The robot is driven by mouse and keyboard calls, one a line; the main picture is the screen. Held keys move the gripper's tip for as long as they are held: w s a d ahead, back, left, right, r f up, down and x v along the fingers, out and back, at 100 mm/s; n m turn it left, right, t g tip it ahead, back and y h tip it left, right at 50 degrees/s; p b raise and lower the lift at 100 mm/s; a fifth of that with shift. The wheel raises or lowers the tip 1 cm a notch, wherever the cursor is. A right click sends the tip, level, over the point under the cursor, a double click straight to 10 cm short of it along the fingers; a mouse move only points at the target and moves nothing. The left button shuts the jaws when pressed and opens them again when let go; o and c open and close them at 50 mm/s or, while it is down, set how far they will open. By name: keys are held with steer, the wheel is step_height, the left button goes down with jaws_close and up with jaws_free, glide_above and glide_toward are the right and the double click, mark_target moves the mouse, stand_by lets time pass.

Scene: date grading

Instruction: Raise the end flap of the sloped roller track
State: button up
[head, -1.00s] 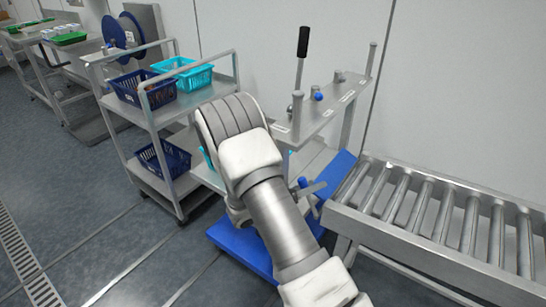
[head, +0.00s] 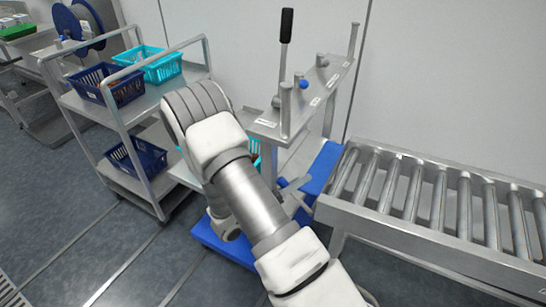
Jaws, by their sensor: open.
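The roller track (head: 440,200) runs along the wall on the right, with metal rollers between grey side rails. At its left end is a blue panel (head: 324,168), which appears to be the end flap. It lies low beside the first roller, partly hidden by my arm, and its exact tilt is unclear. A grey fitting with a blue knob (head: 283,182) sits just left of the track's end. My arm crosses the middle of the view, in front of this area. My gripper is hidden behind the arm, so its place relative to the flap does not show.
A cart (head: 150,115) with blue and turquoise baskets is on the left. A blue base (head: 232,247) lies low under the arm. Floor is clear at lower left.

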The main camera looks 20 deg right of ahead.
steer(key=p+v, duration=0.1)
steer(key=v, duration=1.6)
steer(key=s+d+r+m+g+y+p, duration=0.1)
steer(key=s+r+m+g+y+p, duration=0.1)
steer(key=s+r+m+y, duration=0.2)
steer(key=s+d+r+m+g+y+p, duration=0.1)
steer(key=s+r+m+y+p, duration=0.1)
steer(key=r+m, duration=0.9)
steer(key=s+d+r+m+g+y+p, duration=0.2)
steer(key=s+r+m+y, duration=0.3)
steer(key=r, duration=0.4)
steer(key=shift+s+r+m+g+y+p, duration=0.45)
steer(key=shift+m+y, duration=0.35)
steer(key=shift+m, duration=0.4)
steer(key=shift+w+f+t, duration=0.1)
steer(key=shift+w+t, duration=0.05)
steer(key=shift+t, duration=0.1)
